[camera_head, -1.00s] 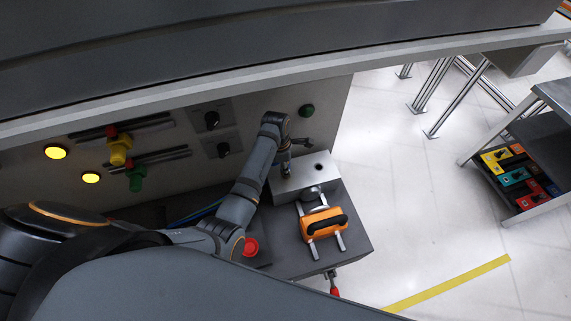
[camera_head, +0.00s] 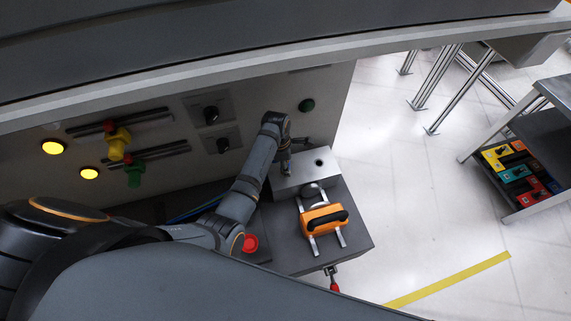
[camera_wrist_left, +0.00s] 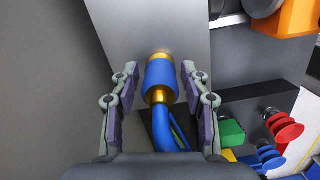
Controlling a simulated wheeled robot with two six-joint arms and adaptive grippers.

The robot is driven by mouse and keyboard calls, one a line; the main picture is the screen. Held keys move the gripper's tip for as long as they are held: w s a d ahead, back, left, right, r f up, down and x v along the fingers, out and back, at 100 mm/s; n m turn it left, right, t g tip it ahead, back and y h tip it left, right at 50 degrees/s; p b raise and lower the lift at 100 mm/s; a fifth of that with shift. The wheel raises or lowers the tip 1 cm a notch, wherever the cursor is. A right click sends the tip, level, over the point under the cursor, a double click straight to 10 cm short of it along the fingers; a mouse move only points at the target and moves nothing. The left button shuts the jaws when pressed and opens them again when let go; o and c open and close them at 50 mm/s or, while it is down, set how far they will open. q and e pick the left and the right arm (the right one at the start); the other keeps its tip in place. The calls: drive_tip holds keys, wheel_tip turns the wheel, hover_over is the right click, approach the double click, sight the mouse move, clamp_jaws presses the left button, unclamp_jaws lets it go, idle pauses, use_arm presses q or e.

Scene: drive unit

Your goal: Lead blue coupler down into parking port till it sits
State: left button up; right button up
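The blue coupler (camera_wrist_left: 160,82) with brass ends stands between my left fingers in the wrist view. Its upper brass end meets the face of a silver block (camera_wrist_left: 155,30); how deep it sits is hidden. A blue hose (camera_wrist_left: 170,132) runs from its near end. My left gripper (camera_wrist_left: 160,75) is open, with a gap on both sides of the coupler. In the head view my left gripper (camera_head: 285,165) is over the left part of the silver block (camera_head: 302,180), and the coupler cannot be made out there. A dark round hole (camera_head: 319,163) shows on the block's right. My right gripper is not in view.
An orange clamp-like part with a black handle (camera_head: 325,219) lies in front of the block. A red button (camera_head: 250,243) is left of it. Yellow and green knobs (camera_head: 118,143) are on the panel.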

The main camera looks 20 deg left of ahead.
use_arm(q)
drive_tip(key=shift+o, duration=0.7)
drive_tip(key=shift+s, duration=0.1)
drive_tip(key=r, duration=0.4)
drive_tip(key=a+r, duration=0.1)
drive_tip(key=r, duration=0.6)
drive_tip(key=shift+s+a+r, duration=0.15)
drive_tip(key=shift+s+r, duration=0.1)
drive_tip(key=shift+r, duration=0.15)
